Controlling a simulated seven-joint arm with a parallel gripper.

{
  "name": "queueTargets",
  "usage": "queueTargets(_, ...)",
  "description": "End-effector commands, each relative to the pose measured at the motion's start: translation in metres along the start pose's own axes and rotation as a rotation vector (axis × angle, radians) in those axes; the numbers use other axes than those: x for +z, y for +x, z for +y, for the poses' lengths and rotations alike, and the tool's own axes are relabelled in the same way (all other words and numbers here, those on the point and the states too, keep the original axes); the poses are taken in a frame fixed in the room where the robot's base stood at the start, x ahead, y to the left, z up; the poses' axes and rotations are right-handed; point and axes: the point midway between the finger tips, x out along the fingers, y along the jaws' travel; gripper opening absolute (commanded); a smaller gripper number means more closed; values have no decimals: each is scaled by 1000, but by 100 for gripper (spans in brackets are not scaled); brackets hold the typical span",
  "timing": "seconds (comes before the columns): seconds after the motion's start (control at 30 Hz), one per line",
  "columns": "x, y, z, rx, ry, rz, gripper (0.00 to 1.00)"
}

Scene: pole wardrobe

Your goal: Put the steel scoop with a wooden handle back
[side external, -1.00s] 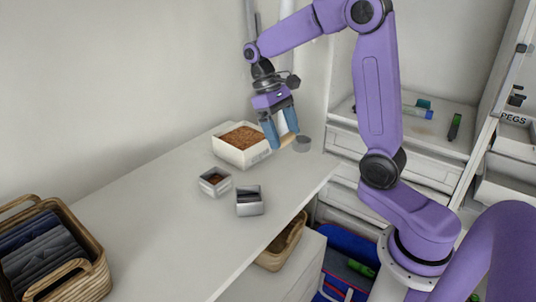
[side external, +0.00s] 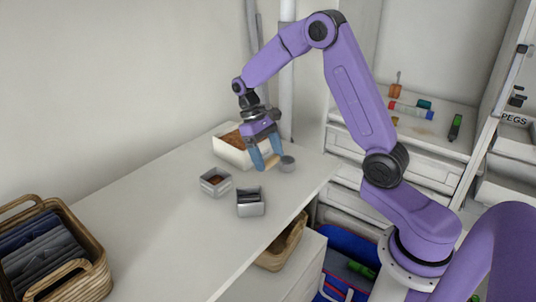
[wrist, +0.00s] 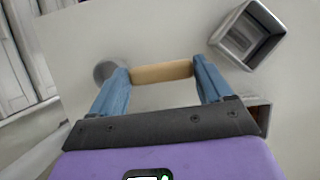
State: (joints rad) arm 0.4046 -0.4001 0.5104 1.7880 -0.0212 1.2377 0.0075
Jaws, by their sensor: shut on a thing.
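The steel scoop's cup (side external: 288,163) is a small grey round cup beside my gripper. Its pale wooden handle (wrist: 162,72) lies between my two blue fingers in the wrist view, and the cup (wrist: 108,70) shows beyond the left finger. My gripper (side external: 264,165) points down and is shut on the scoop at its handle. I cannot tell whether the scoop touches the white tabletop (side external: 150,220) or hangs just above it. A white box (side external: 232,153) with brown contents is behind my gripper, partly hidden by it.
Two small square metal containers, one with brown contents (side external: 215,182) and one with a dark inside (side external: 250,204), stand in front of my gripper. A wicker basket (side external: 90,250) of dark folded cloth is far left. Shelves with small items (side external: 440,125) are right.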

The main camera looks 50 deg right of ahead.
Motion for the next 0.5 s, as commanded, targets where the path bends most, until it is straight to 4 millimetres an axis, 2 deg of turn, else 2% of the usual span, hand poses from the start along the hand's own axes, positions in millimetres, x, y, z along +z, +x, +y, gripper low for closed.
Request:
queueTargets(0.27, -1, 3, 0, 0, 0, -1, 31)
queueTargets(0.3, -1, 3, 0, 0, -1, 0, 85)
queueTargets(0.33, -1, 3, 0, 0, -1, 0, 95)
queueTargets(0.37, -1, 3, 0, 0, -1, 0, 100)
queueTargets(0.5, -1, 3, 0, 0, 0, 0, 100)
